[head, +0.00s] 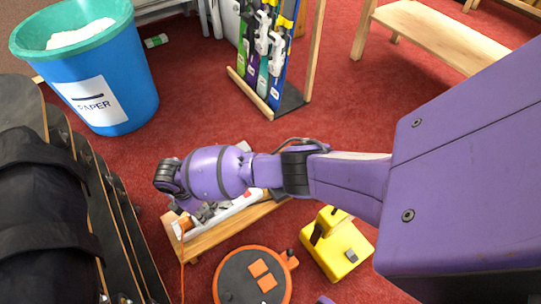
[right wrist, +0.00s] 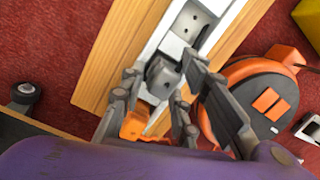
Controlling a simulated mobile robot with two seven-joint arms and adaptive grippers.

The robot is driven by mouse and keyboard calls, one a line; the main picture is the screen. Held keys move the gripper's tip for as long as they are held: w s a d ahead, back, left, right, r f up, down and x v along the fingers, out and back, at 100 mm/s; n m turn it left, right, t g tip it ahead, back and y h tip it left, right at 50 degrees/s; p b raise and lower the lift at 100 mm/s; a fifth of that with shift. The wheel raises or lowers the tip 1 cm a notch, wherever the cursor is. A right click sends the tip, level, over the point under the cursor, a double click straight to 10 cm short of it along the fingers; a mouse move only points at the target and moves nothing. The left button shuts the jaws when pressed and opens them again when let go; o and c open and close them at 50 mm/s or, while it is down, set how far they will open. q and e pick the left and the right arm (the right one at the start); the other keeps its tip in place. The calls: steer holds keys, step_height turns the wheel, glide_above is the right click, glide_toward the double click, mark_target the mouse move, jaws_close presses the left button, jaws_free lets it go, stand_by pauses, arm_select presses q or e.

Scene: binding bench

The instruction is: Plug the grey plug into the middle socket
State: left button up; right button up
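A pale power strip (right wrist: 203,22) lies along a low wooden bench. The strip also shows in the head view (head: 237,207), partly under my right arm. A dark grey block-shaped plug (right wrist: 163,76) is on the strip in the right wrist view; I cannot tell if it is seated in a socket. An orange plug (right wrist: 134,124) is nearer the wrist on the strip. My right gripper (right wrist: 160,68) is over the strip with its fingers spread on both sides of the grey plug, a gap showing at its left. My left gripper is not in view.
The wooden bench (head: 210,241) stands on red carpet. An orange and black cable reel (head: 235,275) and a yellow box (head: 335,245) are close in front. A blue paper bin (head: 130,85) and a board rack (head: 300,98) stand behind. Dark boards (head: 125,225) crowd the left.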

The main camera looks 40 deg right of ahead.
steer(key=shift+o, duration=0.3)
steer(key=shift+w+r, duration=0.1)
steer(key=shift+w, duration=0.05)
step_height(320, 180, up, 12)
steer(key=a, duration=0.1)
steer(key=shift+a, duration=0.3)
